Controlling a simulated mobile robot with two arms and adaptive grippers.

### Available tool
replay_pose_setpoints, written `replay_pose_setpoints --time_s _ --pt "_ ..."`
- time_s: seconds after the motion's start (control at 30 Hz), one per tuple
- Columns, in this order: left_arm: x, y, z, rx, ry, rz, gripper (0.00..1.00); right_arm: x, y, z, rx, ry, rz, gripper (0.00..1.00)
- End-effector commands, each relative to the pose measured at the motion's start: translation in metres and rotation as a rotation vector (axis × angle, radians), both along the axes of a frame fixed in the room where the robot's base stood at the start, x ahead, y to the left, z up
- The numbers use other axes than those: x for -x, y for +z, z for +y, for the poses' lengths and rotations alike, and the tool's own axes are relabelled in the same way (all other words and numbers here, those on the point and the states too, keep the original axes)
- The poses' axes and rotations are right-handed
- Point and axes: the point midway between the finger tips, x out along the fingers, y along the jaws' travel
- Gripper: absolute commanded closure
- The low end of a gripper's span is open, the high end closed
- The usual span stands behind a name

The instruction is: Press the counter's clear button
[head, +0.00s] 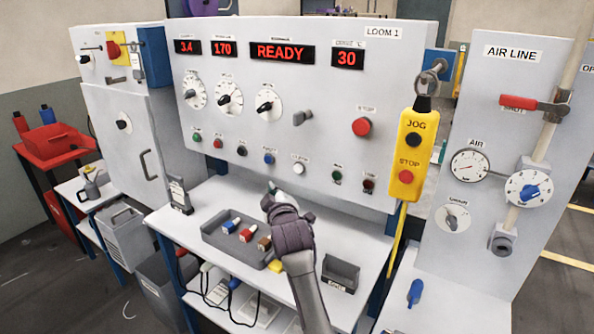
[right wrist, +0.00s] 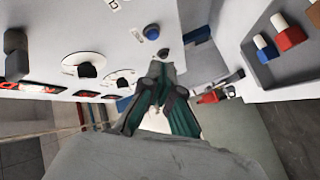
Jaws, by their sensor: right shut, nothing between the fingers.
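A row of small buttons runs below the dials, with a white button (head: 298,168) right of a blue button (head: 268,158). The small labels are too blurred to read, so I cannot tell which is the clear button. My right gripper (head: 271,188) is shut and empty, in front of the panel below these buttons. In the right wrist view its closed fingertips (right wrist: 158,68) appear close to a dark button (right wrist: 163,53), with the blue button (right wrist: 152,31) just above. Contact cannot be told. My left gripper is out of view.
Below the gripper, a grey tray (head: 213,232) with several coloured pieces sits on the white bench (head: 345,232), beside a small dark bin (head: 341,273). A yellow JOG/STOP pendant (head: 411,155) hangs at the right. A red stop button (head: 362,127) sits on the panel's right.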

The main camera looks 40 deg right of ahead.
Motion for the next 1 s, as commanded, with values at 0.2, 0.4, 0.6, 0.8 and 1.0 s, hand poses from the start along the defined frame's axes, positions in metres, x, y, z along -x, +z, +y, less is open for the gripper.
replay_pose_setpoints --time_s 0.2,0.4,0.6,0.8,1.0 --pt "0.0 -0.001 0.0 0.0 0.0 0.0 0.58 -0.001 -0.001 -0.002 0.0 0.001 0.001 1.0" --pt "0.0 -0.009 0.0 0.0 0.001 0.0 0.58 -0.008 -0.002 -0.02 0.001 -0.001 0.001 1.0" --pt "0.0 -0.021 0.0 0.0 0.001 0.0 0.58 -0.019 -0.004 -0.047 0.0 0.0 0.002 1.0" --pt "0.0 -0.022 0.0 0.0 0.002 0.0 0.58 -0.028 -0.001 -0.068 0.0 0.001 0.002 1.0" --pt "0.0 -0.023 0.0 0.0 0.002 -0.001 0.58 -0.033 -0.001 -0.079 -0.002 0.001 0.002 1.0"
